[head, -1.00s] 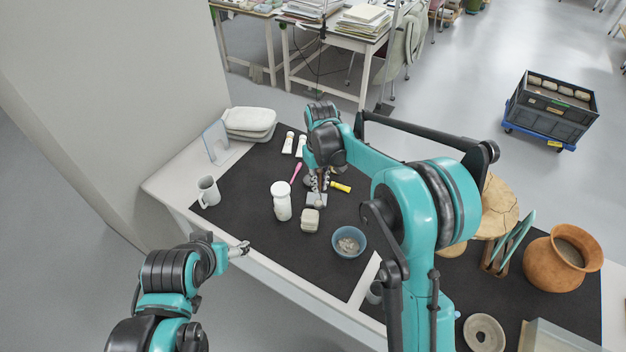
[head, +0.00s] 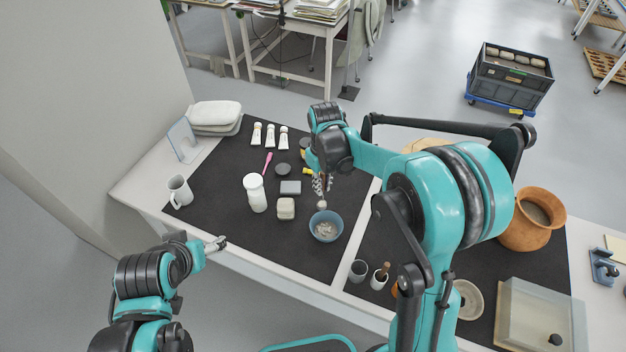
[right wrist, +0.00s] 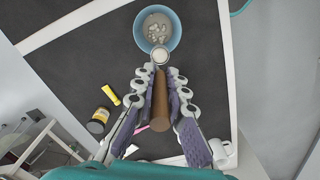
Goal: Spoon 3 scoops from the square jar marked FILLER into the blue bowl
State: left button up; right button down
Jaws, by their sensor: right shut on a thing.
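My right gripper (head: 322,182) is shut on a spoon, whose brown handle (right wrist: 160,95) shows between the fingers in the right wrist view. The spoon's round head (right wrist: 159,55) holds something pale and is at the near rim of the blue bowl (right wrist: 172,40) in that view. In the head view the blue bowl (head: 326,238) has greyish lumps inside. A squarish beige jar (head: 286,208) stands left of the bowl; no FILLER marking is readable on it. My left gripper (head: 216,244) is off the table's front edge, too small to tell its opening.
A white jar (head: 255,193), a grey square piece (head: 290,187) and a pink tool (head: 267,162) lie left of the bowl. A mug (head: 179,191) is at the far left. The dark mat's front left is clear.

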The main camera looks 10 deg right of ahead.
aim_at(323, 205)
jog(key=shift+s+d+f+b, duration=0.2)
jog(key=shift+d+f+b, duration=0.05)
jog(key=shift+f+b, duration=0.1)
notch_tip(323, 205, down, 6)
jog(key=b, duration=0.4)
jog(key=shift+f, duration=0.15)
jog(key=s+d+f+t+y+b, duration=0.5)
jog(key=d+f+t+y+b, duration=0.2)
jog(key=y+b, duration=0.4)
jog(key=d+b, duration=0.1)
jog(key=b, duration=0.2)
jog(key=shift+s+d+f+t+y, duration=0.2)
jog(key=shift+s+f+t+y, duration=0.1)
jog(key=shift+t, duration=0.1)
jog(key=shift+r, duration=0.1)
dwell(0.4)
